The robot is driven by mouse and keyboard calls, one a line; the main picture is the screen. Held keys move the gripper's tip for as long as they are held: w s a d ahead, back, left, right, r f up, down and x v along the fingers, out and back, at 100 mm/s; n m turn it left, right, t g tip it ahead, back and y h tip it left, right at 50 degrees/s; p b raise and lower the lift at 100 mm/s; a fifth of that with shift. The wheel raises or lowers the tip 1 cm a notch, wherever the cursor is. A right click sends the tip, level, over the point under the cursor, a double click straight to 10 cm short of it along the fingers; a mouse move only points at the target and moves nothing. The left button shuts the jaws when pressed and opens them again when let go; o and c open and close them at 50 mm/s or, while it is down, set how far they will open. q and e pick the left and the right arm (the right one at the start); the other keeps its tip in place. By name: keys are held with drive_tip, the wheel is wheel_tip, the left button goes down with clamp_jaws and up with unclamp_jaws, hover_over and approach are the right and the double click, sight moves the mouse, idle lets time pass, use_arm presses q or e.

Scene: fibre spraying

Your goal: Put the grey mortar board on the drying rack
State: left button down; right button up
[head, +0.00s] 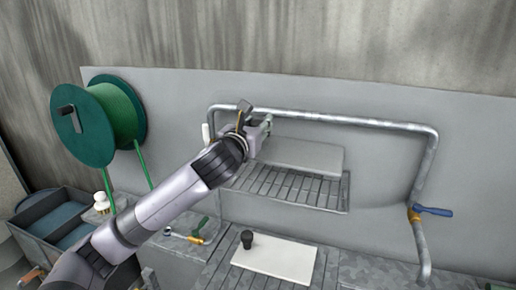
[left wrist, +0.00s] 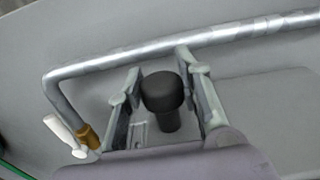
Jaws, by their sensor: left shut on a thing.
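The grey mortar board (head: 300,155) is a flat pale slab over the back of the slatted drying rack (head: 290,190), which is fixed to the grey wall panel. I cannot tell whether it touches the slats. My left gripper (head: 262,122) is at the board's left end. In the left wrist view, the fingers (left wrist: 158,100) stand either side of a black knob handle (left wrist: 163,92), and the gripper is shut on it. Part of the board (left wrist: 270,105) shows at the right there. My right gripper is not in view.
A bent metal pipe (head: 330,118) frames the rack, with a blue-handled valve (head: 432,211) at right. Below, a cream board (head: 275,258) with a black knob lies on a slatted bench.

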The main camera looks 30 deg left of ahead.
use_arm(q)
wheel_tip(320, 180, down, 2)
drive_tip(key=shift+s+f, duration=0.1)
drive_tip(key=shift+s, duration=0.05)
drive_tip(key=shift+f, duration=0.1)
wheel_tip(320, 180, down, 4)
drive_tip(key=shift+r, duration=0.1)
drive_tip(key=shift+s, duration=0.1)
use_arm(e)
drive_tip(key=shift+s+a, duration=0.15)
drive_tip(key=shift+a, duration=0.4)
use_arm(q)
drive_tip(key=c, duration=1.5)
unclamp_jaws()
drive_tip(key=shift+c, duration=0.2)
drive_tip(key=o, duration=0.4)
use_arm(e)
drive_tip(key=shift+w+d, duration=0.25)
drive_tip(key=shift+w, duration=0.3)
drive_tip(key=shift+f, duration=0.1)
